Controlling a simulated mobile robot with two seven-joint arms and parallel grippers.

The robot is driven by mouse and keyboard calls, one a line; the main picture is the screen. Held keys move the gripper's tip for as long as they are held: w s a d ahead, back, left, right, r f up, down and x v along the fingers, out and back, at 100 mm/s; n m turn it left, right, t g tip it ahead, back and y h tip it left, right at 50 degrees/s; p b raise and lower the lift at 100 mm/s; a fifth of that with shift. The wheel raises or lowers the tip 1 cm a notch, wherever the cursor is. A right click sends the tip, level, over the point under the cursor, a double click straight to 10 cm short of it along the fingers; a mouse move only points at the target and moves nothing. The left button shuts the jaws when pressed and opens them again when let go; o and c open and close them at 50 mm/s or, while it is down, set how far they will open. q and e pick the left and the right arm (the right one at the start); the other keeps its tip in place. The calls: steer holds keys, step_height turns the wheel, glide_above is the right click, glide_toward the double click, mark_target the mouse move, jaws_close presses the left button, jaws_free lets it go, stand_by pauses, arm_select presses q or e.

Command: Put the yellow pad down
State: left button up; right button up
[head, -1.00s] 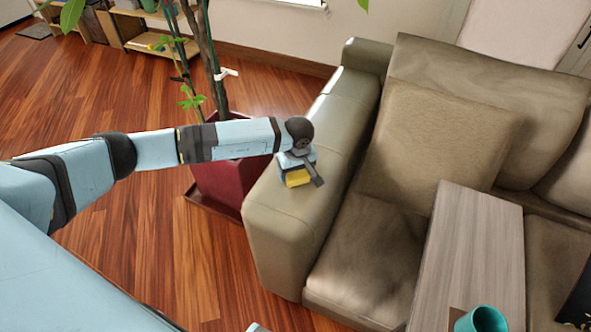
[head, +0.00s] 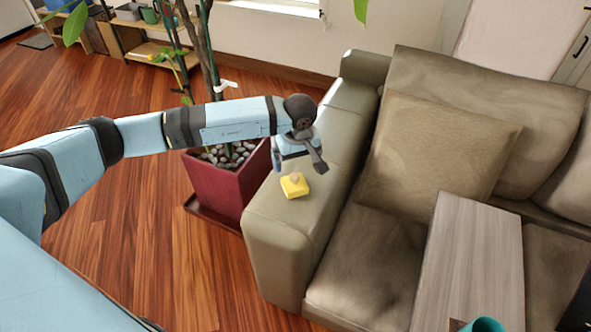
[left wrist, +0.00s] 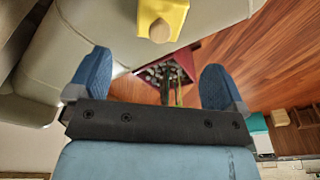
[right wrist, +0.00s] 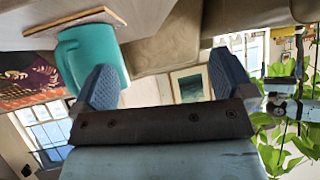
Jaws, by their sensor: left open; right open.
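The yellow pad (head: 294,186), with a small tan knob on top, lies on the top of the sofa's left armrest (head: 272,215). The pad also shows at the top of the left wrist view (left wrist: 163,18), beyond the fingers. My left gripper (head: 298,164) is open and empty, just above and behind the pad, apart from it. Its two blue fingers (left wrist: 155,84) are spread wide in the left wrist view. My right gripper (right wrist: 166,88) is open with nothing between its fingers, and it is out of the head view.
A red planter (head: 222,188) with a plant stands against the armrest's left side. A cushion (head: 437,150) leans on the backrest.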

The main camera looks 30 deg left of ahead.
arm_select(q)
steer(key=shift+r, duration=0.55)
steer(key=s+d+f+n+g+h, duration=0.1)
steer(key=s+d+n+h, duration=0.1)
steer(key=s+d+h, duration=0.45)
steer(key=s+d+f+n+g+h, duration=0.1)
steer(key=s+d+f+n+h, duration=0.15)
steer(key=d, duration=0.75)
steer(key=s+d+r+n+t+h, duration=0.4)
steer(key=s+d+r+n+h, duration=0.3)
steer(key=d+n+h, duration=0.5)
steer(key=w+a+f+n+t+y, duration=0.15)
steer(key=a+n+t+y, duration=0.45)
steer(key=n, duration=0.8)
steer(key=w+a+f+n+t+y, duration=0.1)
steer(key=a+f+n+t+y, duration=0.15)
steer(key=a+n+t, duration=0.7)
steer(key=s+a+f+n+g+y, duration=0.3)
steer(key=s+f+n+g+y, duration=0.5)
steer(key=n, duration=1.1)
steer(key=s+f, duration=0.4)
steer(key=f, duration=0.1)
steer(key=shift+s+a+n, duration=0.15)
steer(key=shift+n, duration=0.25)
